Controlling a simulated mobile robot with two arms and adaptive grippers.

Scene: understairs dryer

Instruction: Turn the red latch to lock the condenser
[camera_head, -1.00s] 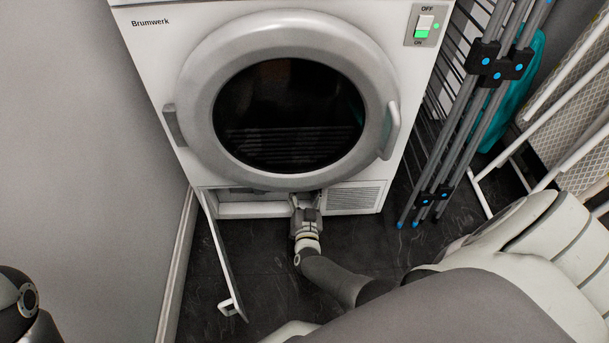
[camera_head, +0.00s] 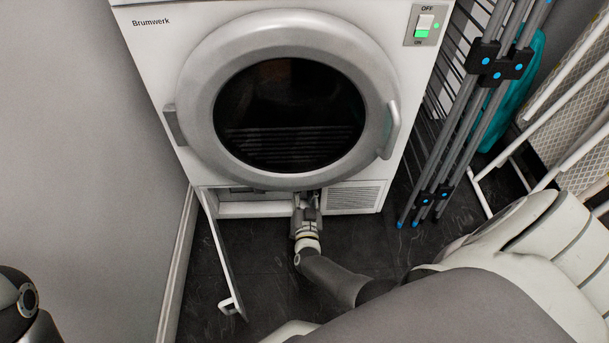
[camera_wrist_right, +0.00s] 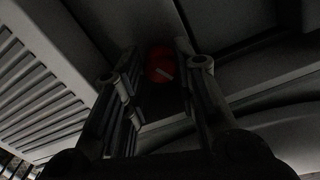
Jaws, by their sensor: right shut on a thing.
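The red latch (camera_wrist_right: 160,65) shows in the right wrist view as a small round red piece with a pale bar on it. My right gripper (camera_wrist_right: 157,62) has one finger on each side of the latch and is shut on it. In the head view my right gripper (camera_head: 308,203) is at the low opening under the dryer's round door and hides the latch there. The condenser compartment (camera_head: 250,209) is open at the dryer's base; the condenser inside is dark and mostly hidden. My left gripper is not in view.
The compartment's flap (camera_head: 224,260) hangs open at the left, its handle near the floor. The dryer's round door (camera_head: 197,100) is shut. A vent grille (camera_head: 354,198) is right of the opening. A folded drying rack (camera_head: 455,130) leans at the right. A wall stands at the left.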

